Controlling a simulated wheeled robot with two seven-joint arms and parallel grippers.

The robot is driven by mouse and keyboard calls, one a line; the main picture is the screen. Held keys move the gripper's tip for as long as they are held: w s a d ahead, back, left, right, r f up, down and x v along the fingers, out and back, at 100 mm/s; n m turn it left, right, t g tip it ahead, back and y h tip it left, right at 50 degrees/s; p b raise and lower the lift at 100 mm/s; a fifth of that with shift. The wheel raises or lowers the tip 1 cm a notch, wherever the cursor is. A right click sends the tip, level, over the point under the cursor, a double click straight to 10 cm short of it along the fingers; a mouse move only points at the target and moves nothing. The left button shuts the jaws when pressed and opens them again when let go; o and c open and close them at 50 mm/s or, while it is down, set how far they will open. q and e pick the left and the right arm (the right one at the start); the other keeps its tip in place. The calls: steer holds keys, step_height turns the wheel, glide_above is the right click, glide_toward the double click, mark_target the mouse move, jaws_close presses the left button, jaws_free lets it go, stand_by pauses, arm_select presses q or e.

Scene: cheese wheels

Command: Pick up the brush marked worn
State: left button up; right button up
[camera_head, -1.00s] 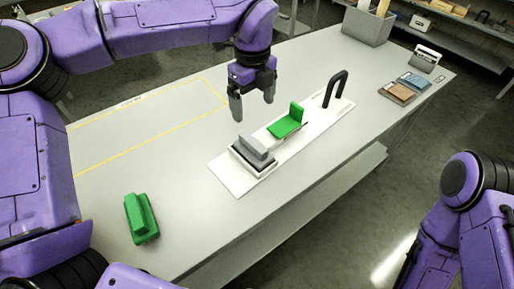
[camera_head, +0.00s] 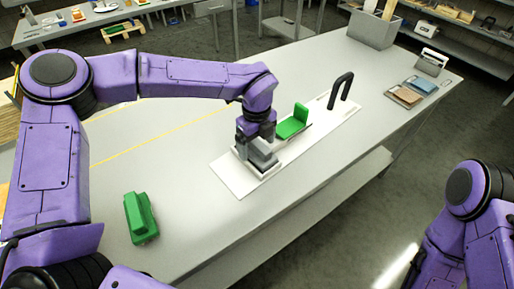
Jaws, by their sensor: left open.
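A grey block-shaped brush (camera_head: 263,163) lies at the near left end of a white board (camera_head: 233,180) on the table. My left gripper (camera_head: 256,149) is low over it, open, with its fingers down at the brush's upper part. The gripper hides part of the brush, and I cannot tell whether the fingers touch it. A green brush-like piece (camera_head: 294,122) with an upright part is mid-board. Another green block-shaped brush (camera_head: 140,218) lies alone at the table's near left. I cannot read a worn mark on any of them. My right gripper is out of view.
A black arched handle (camera_head: 341,90) stands at the board's far end. Brown and blue pads (camera_head: 405,96) and a small caddy (camera_head: 432,63) lie at the table's right. A grey bin (camera_head: 372,30) stands at the back.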

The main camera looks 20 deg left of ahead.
mark_target(259, 159)
arm_select(q)
steer(key=shift+f, duration=0.2)
jaws_close()
steer(key=shift+r, duration=0.3)
step_height(259, 159, up, 3)
steer(key=shift+f+b, duration=0.15)
steer(key=shift+b, duration=0.3)
steer(key=s+r, duration=0.1)
steer(key=s+d+r+b, duration=0.1)
steer(key=s+r, duration=0.1)
steer(key=shift+d+r+b, duration=0.3)
steer(key=shift+d+b, duration=0.05)
steer(key=shift+b, duration=0.05)
steer(key=s+d+r+b, duration=0.3)
steer(key=s+d+r, duration=0.2)
steer(key=s, duration=0.4)
steer(key=shift+s+r, duration=0.2)
steer(key=shift+r, duration=0.4)
